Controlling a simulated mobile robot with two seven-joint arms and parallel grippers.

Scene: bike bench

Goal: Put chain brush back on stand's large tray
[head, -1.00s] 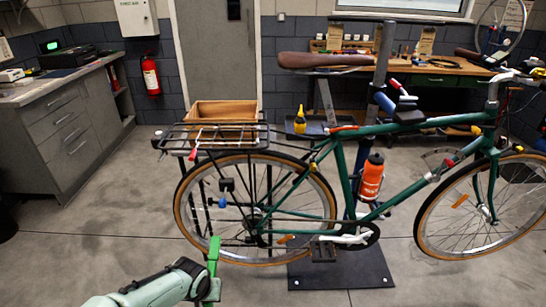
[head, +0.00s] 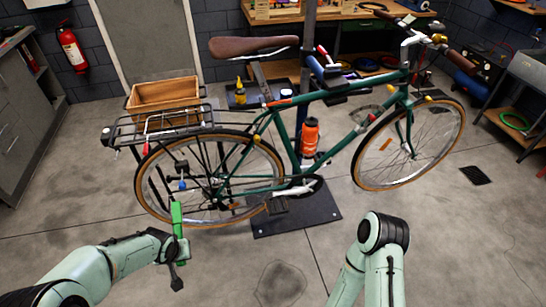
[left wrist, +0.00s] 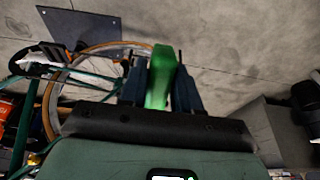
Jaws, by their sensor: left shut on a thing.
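My left gripper (head: 178,250) is shut on a green-handled thing, which I take to be the chain brush (head: 177,218). It stands nearly upright in front of the rear wheel. In the left wrist view the green handle (left wrist: 161,75) sits between the two dark fingers (left wrist: 160,88); its bristles cannot be made out. A dark tray (head: 232,102) with a yellow bottle shows behind the bike's seat post. Another dark holder (head: 345,84) with tools is on the stand farther right; I cannot tell which is the large tray. My right forearm shows at lower right, its gripper out of view.
The green bicycle (head: 285,140) on its stand, with a rear rack (head: 165,125) and orange bottle (head: 309,137), lies between my arms and the trays. A wooden box (head: 163,95) is behind the rack. The floor in front is clear.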

